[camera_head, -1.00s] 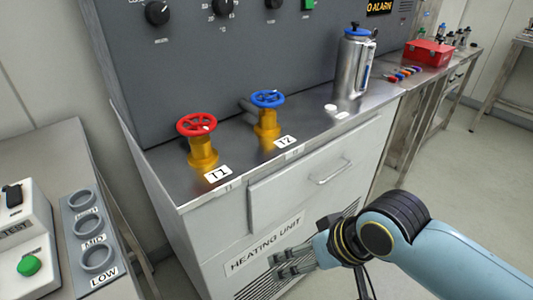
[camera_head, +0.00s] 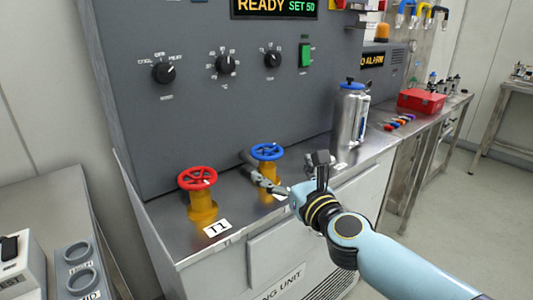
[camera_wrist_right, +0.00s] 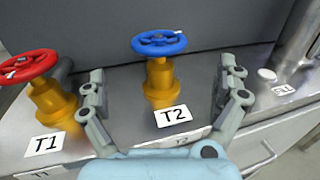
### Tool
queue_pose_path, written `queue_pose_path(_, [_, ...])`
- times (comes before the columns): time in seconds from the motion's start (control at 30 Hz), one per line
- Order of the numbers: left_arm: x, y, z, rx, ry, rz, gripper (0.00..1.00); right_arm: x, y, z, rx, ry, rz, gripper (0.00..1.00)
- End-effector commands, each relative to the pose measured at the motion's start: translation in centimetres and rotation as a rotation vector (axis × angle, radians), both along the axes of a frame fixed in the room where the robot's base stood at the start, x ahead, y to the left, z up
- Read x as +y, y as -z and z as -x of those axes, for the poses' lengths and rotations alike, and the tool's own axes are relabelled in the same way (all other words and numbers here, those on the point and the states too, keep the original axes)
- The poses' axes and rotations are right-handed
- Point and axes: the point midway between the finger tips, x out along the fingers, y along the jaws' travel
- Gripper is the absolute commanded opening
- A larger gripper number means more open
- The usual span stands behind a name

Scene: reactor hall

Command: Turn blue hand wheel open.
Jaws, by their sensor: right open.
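The blue hand wheel (camera_head: 267,152) sits on a yellow valve body on the steel top of the heating unit, above the T2 label. It also shows in the right wrist view (camera_wrist_right: 159,42), ahead of the gripper and near the middle. My right gripper (camera_head: 288,170) is open and empty, with its fingers spread. In the wrist view its fingers (camera_wrist_right: 163,76) stand on either side of the yellow T2 valve body (camera_wrist_right: 158,82), apart from it and nearer the camera. In the head view the gripper partly hides the T2 valve body and label. My left gripper is out of view.
A red hand wheel (camera_head: 197,179) on the T1 valve stands left of the blue one. A silver canister (camera_head: 349,115) stands to the right. The grey control panel (camera_head: 215,105) rises behind the valves. A red box (camera_head: 421,101) stands on a farther bench.

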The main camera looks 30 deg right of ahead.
Motion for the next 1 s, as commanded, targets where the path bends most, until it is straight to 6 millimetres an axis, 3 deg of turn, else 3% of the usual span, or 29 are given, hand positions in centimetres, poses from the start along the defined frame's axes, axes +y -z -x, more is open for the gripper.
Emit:
queue_pose_path(0.2, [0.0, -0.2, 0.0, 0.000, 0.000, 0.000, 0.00, -0.7, -0.2, -4.5, -0.003, -0.001, 0.002, 0.99])
queue_pose_path(0.4, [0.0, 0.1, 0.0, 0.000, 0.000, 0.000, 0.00, -1.3, -0.1, -7.6, -0.001, -0.002, 0.004, 0.99])
queue_pose_path(0.57, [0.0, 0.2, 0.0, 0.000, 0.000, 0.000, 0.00, -1.4, -0.1, -8.7, 0.000, -0.002, 0.004, 0.99])
queue_pose_path(0.83, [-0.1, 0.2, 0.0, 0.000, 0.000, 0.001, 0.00, -1.5, -0.1, -8.8, 0.000, -0.003, 0.005, 0.99])
queue_pose_path(1.0, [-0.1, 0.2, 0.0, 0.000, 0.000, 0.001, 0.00, -1.5, -0.1, -8.8, 0.000, -0.003, 0.005, 0.79])
